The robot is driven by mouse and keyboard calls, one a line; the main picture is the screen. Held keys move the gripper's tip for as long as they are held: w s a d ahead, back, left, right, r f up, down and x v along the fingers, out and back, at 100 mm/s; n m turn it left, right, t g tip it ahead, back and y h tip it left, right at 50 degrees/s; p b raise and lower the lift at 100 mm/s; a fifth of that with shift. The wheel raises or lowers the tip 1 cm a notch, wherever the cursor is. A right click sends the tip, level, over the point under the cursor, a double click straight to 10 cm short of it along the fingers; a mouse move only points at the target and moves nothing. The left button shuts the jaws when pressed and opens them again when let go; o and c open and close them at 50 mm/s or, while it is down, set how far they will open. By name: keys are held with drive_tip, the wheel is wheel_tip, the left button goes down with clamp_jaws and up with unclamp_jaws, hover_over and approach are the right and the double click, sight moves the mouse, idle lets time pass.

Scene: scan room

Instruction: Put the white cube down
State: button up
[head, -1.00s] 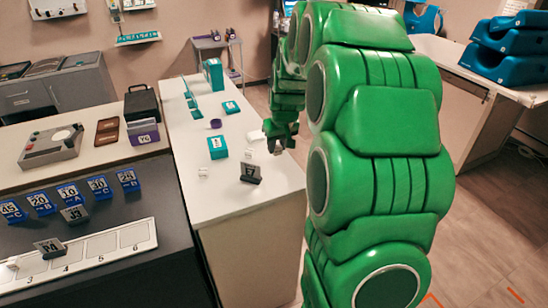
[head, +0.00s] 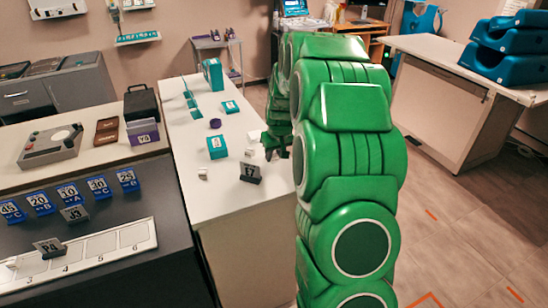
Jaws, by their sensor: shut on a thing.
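My gripper (head: 276,153) is low over the right side of the long white table (head: 220,190), behind and right of a dark tag stand. It is shut on the white cube, but the fingers and arm hide the cube, so I cannot tell whether it touches the tabletop. One small white cube (head: 203,174) sits on the table near its left edge. Another small white block (head: 250,152) sits just left of my gripper. A pale piece (head: 254,136) shows beside the gripper.
The dark tag stand (head: 250,173) is close in front of my gripper. A teal box (head: 217,147), a purple round item (head: 215,123) and a tall teal box (head: 213,74) stand on the table. A numbered white tray (head: 115,242) lies on the dark counter. The table's near end is clear.

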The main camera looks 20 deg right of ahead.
drive_tip(key=shift+f, duration=0.75)
drive_tip(key=shift+f, duration=0.15)
drive_tip(key=o, duration=1)
drive_tip(key=v, duration=1.1)
drive_tip(key=s+a+r, duration=0.4)
drive_tip(key=s+a, duration=0.2)
drive_tip(key=s, duration=0.2)
drive_tip(key=s+a+g, duration=0.1)
drive_tip(key=s+a, duration=0.3)
drive_tip(key=s, duration=0.8)
drive_tip(key=s+a+r+g, duration=0.1)
drive_tip(key=s+a, duration=0.3)
drive_tip(key=s, duration=0.8)
drive_tip(key=s+a+g, duration=0.3)
drive_tip(key=s+a, duration=0.1)
drive_tip(key=s, duration=0.8)
drive_tip(key=shift+r, duration=0.2)
